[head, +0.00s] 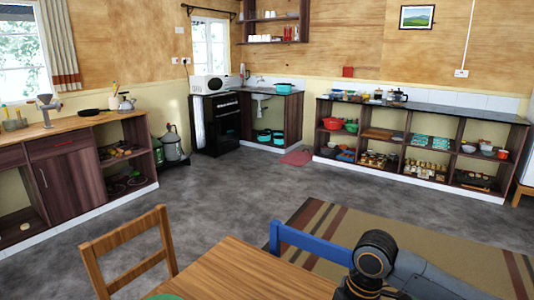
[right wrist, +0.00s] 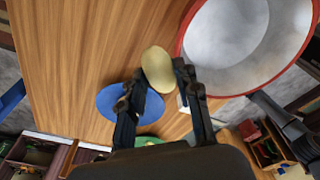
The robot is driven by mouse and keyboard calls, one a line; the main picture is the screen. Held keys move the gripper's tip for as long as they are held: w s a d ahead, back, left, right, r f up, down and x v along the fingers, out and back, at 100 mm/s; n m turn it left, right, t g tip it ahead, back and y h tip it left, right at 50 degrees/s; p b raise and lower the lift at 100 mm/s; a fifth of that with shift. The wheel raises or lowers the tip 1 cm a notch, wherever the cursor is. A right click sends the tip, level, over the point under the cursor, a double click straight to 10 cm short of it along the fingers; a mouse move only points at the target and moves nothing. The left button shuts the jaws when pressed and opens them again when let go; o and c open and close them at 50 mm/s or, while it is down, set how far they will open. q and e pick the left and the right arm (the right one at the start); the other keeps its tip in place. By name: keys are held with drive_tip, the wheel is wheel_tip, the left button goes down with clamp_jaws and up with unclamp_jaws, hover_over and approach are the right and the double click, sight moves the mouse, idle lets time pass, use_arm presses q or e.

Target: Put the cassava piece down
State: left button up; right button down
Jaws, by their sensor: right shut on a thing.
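The cassava piece (right wrist: 157,66) is a pale yellow-tan, rounded lump in the right wrist view. My right gripper (right wrist: 160,78) is shut on it, with a dark finger on either side. The piece is over the wooden table (right wrist: 85,50); its height above the top cannot be told. A blue round plate (right wrist: 112,103) lies behind the left finger, partly covered. In the head view my right arm comes in at the lower right, and its gripper is hidden. My left gripper is in neither view.
A large white basin with a red rim (right wrist: 245,40) is at the right wrist view's upper right. A green dish edge (right wrist: 148,141) shows below the blue plate. In the head view, a wooden chair (head: 125,250) and a blue chair (head: 305,243) stand at the table.

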drive_tip(key=m, duration=0.1)
drive_tip(key=s+m, duration=0.1)
drive_tip(key=m, duration=0.1)
drive_tip(key=shift+s+d+r, duration=0.25)
drive_tip(key=shift+r, duration=0.15)
drive_tip(key=s+d+r+m+t+h, duration=0.1)
drive_tip(key=s+d+r+m, duration=0.1)
drive_tip(key=s+m, duration=0.7)
drive_tip(key=shift+s+r+m+t, duration=0.25)
drive_tip(key=shift+r+m+t, duration=0.1)
drive_tip(key=shift+m, duration=3.65)
drive_tip(key=shift+d, duration=0.1)
